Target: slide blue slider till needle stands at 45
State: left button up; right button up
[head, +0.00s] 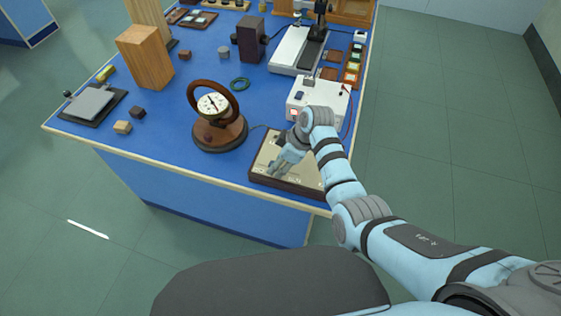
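A round dial (213,104) with a white face and a dark needle stands inside a brown ring on a round wooden base (222,133). The numbers are too small to read. To its right, a flat pale board with a dark frame (259,181) lies at the table's front edge. My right gripper (277,169) reaches down over the board, its fingers at or just above the surface. I cannot tell whether they are open or shut. I cannot make out a blue slider; the hand covers part of the board. My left gripper is out of view.
A white box (330,103) with red leads stands behind the board. Bare tabletop lies left of the dial.

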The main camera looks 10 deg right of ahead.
jog(key=v, duration=1.2)
